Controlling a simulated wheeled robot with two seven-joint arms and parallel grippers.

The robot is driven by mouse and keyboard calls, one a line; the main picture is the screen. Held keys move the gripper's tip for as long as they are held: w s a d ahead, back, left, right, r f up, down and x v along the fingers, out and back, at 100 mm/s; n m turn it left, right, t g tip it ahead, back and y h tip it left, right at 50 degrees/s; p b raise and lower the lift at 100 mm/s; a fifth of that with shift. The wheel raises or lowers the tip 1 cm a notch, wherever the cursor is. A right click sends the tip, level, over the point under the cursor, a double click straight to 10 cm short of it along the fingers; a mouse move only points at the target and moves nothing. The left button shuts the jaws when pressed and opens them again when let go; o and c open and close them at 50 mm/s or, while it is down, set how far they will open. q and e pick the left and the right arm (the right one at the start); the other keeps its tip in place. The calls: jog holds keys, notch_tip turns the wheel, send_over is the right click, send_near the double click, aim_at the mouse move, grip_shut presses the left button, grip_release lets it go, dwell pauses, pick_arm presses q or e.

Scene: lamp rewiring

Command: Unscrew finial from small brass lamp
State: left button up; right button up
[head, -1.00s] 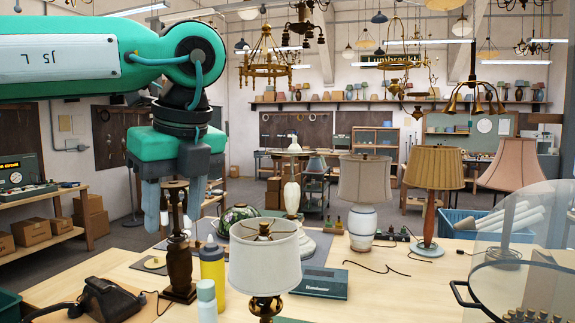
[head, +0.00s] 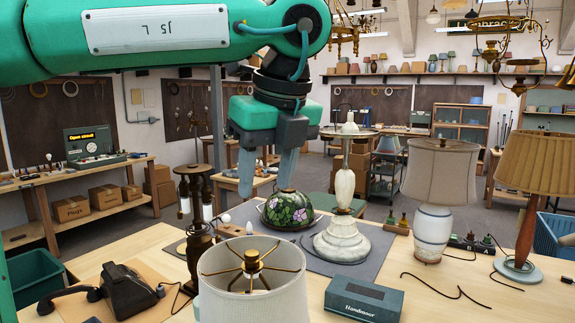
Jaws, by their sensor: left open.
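The small brass lamp appears to be the one with the white drum shade (head: 250,295) at the front middle, seen from above. The lamp's base is below the picture's edge. My left gripper (head: 267,168) hangs fingers down, open and empty, higher in the picture than the shade and apart from it. Its fingers show in front of the background behind the bench. My right gripper is not in view.
A dark turned lamp column (head: 198,240) stands just left of the shade. A black telephone (head: 130,291) lies further left. A floral stained-glass dome (head: 287,210), a white stone lamp base (head: 343,235), a teal box (head: 363,302) and a cream-shaded lamp (head: 433,200) stand to the right.

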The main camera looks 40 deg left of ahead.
aim_at(252, 253)
pick_arm(q)
jog(key=p+x, duration=0.1)
jog(key=x, duration=0.3)
jog(key=p+x, duration=0.1)
jog(key=x, duration=0.3)
jog(key=p+x, duration=0.2)
jog(key=x, duration=0.2)
jog(key=shift+s+a, duration=0.2)
jog(key=shift+s, duration=0.05)
jog(key=shift+a+f, duration=0.15)
jog(key=shift+f, duration=0.5)
jog(key=shift+w, duration=0.1)
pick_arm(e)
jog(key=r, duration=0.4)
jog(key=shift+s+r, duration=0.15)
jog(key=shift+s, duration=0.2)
